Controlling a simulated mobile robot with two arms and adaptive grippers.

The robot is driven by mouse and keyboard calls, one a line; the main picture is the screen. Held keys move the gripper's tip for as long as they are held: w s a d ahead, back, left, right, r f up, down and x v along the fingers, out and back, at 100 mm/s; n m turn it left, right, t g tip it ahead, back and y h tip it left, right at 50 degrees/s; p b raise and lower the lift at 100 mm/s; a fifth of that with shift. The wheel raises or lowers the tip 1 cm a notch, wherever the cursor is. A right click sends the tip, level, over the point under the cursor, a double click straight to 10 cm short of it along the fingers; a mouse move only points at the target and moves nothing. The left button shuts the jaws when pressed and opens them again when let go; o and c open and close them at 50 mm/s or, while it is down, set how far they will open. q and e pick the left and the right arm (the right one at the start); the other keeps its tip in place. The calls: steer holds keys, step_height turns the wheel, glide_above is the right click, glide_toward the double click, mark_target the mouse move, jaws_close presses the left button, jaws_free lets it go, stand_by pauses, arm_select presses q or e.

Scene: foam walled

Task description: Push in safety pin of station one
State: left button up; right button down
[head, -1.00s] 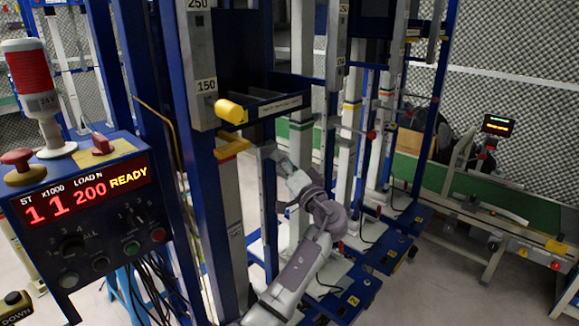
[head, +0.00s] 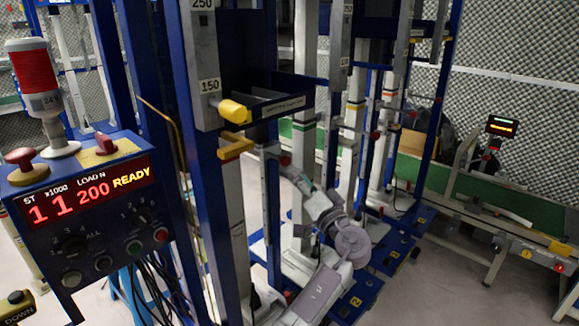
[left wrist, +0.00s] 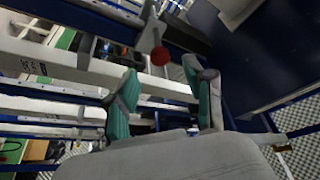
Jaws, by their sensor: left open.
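A red ball knob (left wrist: 160,56), which looks like a pin's head, sits on a grey bracket in the left wrist view. It shows between and beyond the fingertips of my left gripper (left wrist: 164,73), whose teal-padded fingers are spread apart with nothing between them. In the head view a small red knob (head: 285,160) shows beside my left gripper (head: 272,154), near the front station's post (head: 232,205). I cannot tell whether a finger touches it. A yellow handle (head: 234,112) sticks out of this post below the 150 mark. My right gripper is out of view.
A control box (head: 90,215) with a lit display reading READY stands at the left. Blue uprights (head: 205,180) and more stations crowd the space around my arm. A green conveyor (head: 470,195) runs at the right. Open floor lies at the lower right.

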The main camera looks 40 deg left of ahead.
arm_select(q)
steer(key=v, duration=0.5)
stand_by(0.4)
